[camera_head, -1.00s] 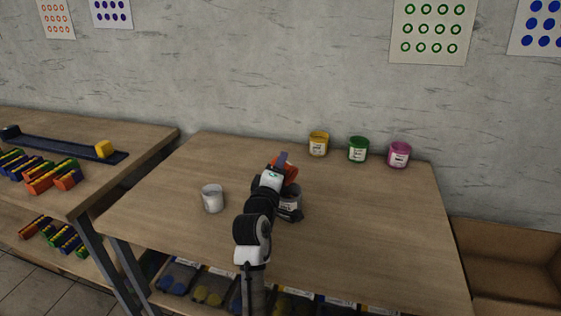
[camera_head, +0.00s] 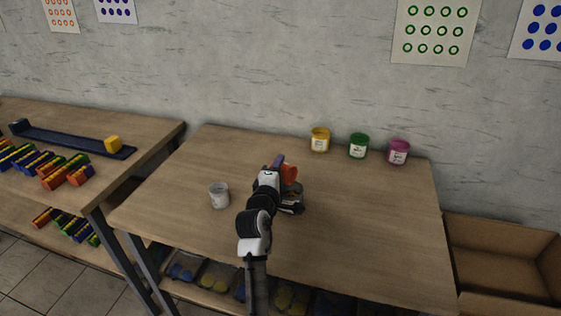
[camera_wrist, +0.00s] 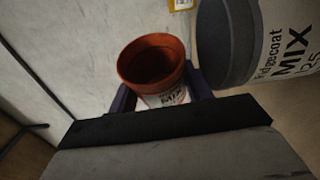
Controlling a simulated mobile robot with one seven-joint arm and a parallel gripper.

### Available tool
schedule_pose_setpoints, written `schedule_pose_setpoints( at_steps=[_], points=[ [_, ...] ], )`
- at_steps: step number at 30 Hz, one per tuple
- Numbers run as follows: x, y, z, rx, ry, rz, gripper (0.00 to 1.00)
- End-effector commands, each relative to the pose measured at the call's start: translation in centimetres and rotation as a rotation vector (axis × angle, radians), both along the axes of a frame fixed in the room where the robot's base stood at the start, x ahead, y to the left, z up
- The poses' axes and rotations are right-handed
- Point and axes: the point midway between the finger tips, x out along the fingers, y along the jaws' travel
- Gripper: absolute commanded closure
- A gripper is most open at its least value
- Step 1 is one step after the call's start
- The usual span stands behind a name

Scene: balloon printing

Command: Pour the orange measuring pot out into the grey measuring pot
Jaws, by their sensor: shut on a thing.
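The orange measuring pot (camera_head: 290,172) is held above the table at the end of my arm. In the wrist view the orange pot (camera_wrist: 152,62) sits between the two dark purple fingers of my gripper (camera_wrist: 160,92), its open mouth toward the camera; its inside is dark and I cannot tell what it holds. The grey measuring pot (camera_head: 294,200) stands on the table right beside my arm, which partly hides it. In the wrist view the grey pot (camera_wrist: 233,45), with its "MIX" label, looms close at the right, apart from the orange pot. I see no stream between them.
A whitish pot (camera_head: 219,196) stands left of my arm. Yellow (camera_head: 320,141), green (camera_head: 358,147) and pink (camera_head: 398,152) pots line the table's back edge. The table's right side is clear. An open cardboard box (camera_head: 500,262) is beyond the right edge.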

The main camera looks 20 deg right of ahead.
Motion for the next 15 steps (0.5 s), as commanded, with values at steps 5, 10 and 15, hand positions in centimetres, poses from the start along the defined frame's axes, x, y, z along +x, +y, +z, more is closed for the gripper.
schedule_pose_setpoints(
  at_steps=[5, 10, 15],
  points=[
    [0.23, 0.18, 0.08, -0.044, 0.067, 0.000, 0.74],
    [0.27, 0.21, -0.42, -0.056, 0.083, 0.001, 0.74],
    [0.27, 0.19, -0.45, -0.055, 0.083, 0.000, 0.74]
  ],
)
